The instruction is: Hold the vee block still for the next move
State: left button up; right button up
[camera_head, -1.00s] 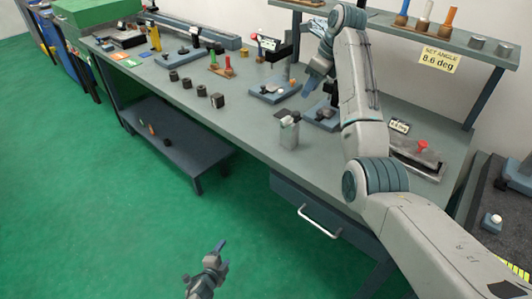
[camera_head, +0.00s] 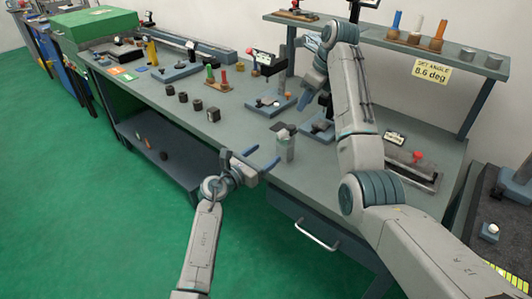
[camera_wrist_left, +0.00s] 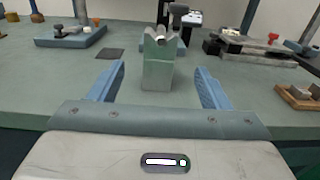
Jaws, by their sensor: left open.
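The vee block (camera_head: 285,148), a grey-green upright block with a notched top, stands near the front edge of the bench. It also shows in the left wrist view (camera_wrist_left: 158,72), centred between the fingers. My left gripper (camera_head: 263,156) is open, with blue fingers pointing at the block from the front. In the left wrist view its fingers (camera_wrist_left: 160,82) lie to either side of the block with gaps on both sides. My right gripper (camera_head: 310,85) hangs above the bench behind the block, partly hidden by its own arm; its opening is unclear.
A blue plate fixture (camera_head: 268,106) stands behind the vee block. Several dark cylinders and a cube (camera_head: 213,115) lie to the left on the bench (camera_head: 240,140). A fixture with a red knob (camera_head: 417,157) is at right. A shelf (camera_head: 390,42) runs along the back.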

aim_at(282, 143)
pick_arm(q)
jog(key=x, duration=1)
jog(key=shift+w+d, duration=0.25)
jog(key=shift+w, duration=0.05)
jog(key=c, duration=1.3)
jog(key=o, duration=0.4)
jog(key=shift+c, duration=1.3)
jog(key=shift+s+f, duration=0.1)
jog(key=shift+f, duration=0.05)
